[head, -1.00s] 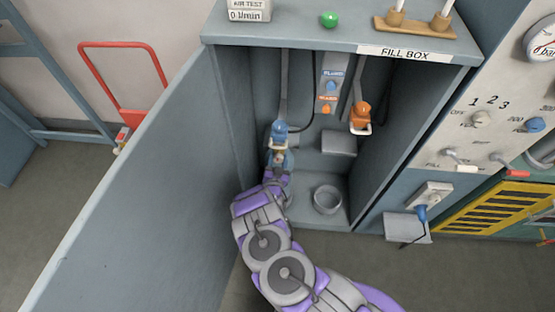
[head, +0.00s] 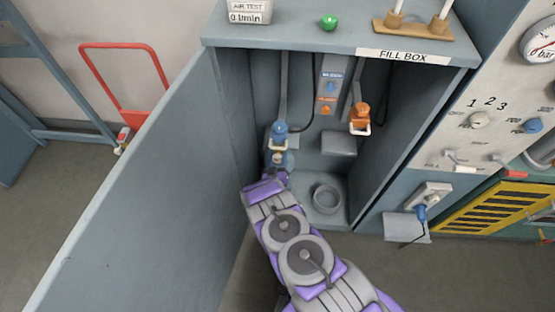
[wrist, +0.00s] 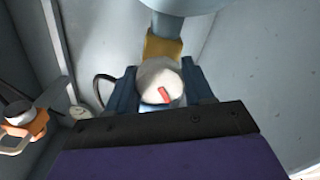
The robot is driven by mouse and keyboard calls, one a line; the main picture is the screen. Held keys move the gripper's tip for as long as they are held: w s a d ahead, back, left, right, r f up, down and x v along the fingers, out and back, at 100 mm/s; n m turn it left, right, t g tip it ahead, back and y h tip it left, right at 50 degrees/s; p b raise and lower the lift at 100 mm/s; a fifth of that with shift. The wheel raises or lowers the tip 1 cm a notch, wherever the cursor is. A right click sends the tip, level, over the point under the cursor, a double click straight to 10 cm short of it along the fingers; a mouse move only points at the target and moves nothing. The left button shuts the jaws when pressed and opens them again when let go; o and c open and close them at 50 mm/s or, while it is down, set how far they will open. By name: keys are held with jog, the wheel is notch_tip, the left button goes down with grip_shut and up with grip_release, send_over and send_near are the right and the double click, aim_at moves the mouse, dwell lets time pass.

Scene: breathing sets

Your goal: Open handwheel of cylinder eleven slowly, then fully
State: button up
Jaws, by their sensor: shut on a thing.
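In the wrist view, a round whitish handwheel (wrist: 157,76) with a red mark sits between the dark blue fingers of my gripper (wrist: 163,92). The gripper is shut on it. A brass valve neck (wrist: 162,47) joins it to a blue-grey body at the top of the picture. In the head view, my gripper (head: 278,161) is inside the open fill box, just below the blue fitting (head: 279,131) on the left. My wrist hides most of the handwheel there. I cannot read a cylinder number.
An orange fitting (head: 360,117) hangs to the right in the fill box (head: 462,66). A grey ring-shaped holder (head: 327,198) stands on its floor. The open door (head: 140,190) stands close on the left. A control panel (head: 480,145) is at the right.

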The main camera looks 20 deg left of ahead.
jog(key=shift+s+f+n, duration=0.1)
jog(key=shift+f+n, duration=0.05)
jog(key=shift+n, duration=2.15)
jog(key=o, duration=1)
jog(key=shift+a, duration=0.1)
jog(key=shift+o, duration=0.2)
jog(key=p+v, duration=0.2)
jog(key=v, duration=1.5)
jog(key=shift+s, duration=0.1)
dwell(2.6)
